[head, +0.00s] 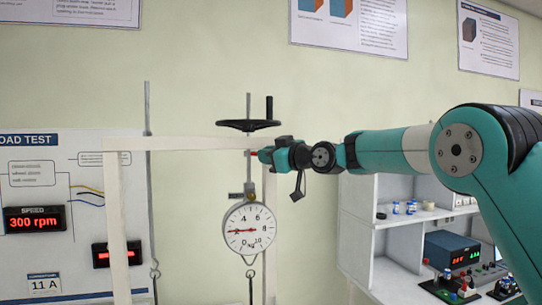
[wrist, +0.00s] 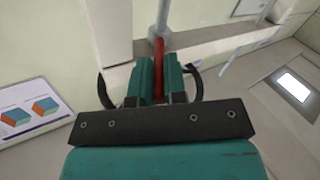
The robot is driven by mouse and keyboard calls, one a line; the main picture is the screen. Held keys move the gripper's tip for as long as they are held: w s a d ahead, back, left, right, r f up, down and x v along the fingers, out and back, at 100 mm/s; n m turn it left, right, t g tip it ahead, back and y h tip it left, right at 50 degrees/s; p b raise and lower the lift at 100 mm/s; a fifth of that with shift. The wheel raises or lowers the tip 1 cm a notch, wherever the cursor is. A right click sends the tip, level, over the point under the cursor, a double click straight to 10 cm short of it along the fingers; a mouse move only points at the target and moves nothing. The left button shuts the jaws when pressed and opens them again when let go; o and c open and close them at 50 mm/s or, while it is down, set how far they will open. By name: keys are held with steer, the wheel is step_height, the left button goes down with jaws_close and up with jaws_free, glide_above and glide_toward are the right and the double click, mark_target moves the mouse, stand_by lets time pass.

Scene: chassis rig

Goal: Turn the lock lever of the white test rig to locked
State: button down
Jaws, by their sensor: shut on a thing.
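The white test rig (head: 190,144) is an open frame of pale beams in the head view. A vertical threaded rod runs through its top beam, also seen as a grey rod (wrist: 164,22) in the wrist view. The lock lever is a red bar (wrist: 158,52) running from the rod's collar in between my fingers. In the head view only a small red bit of the lever (head: 253,153) shows just below the top beam. My teal gripper (head: 264,155) comes from the right and is shut on the lever. The lever's far end is hidden between the fingers.
A black handwheel (head: 248,125) sits above the top beam. A round dial scale (head: 249,231) hangs below my gripper, with a hook under it. A board with red displays (head: 35,220) stands at left. A white shelf unit (head: 375,225) with instruments is at right.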

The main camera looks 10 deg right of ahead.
steer(key=c, duration=1.2)
jaws_free()
steer(key=shift+o, duration=0.2)
steer(key=b+v, duration=0.8)
steer(key=v, duration=0.9)
steer(key=shift+d+b, duration=0.2)
steer(key=shift+b, duration=0.1)
steer(key=shift+s+f, duration=0.1)
steer(key=shift+s, duration=0.05)
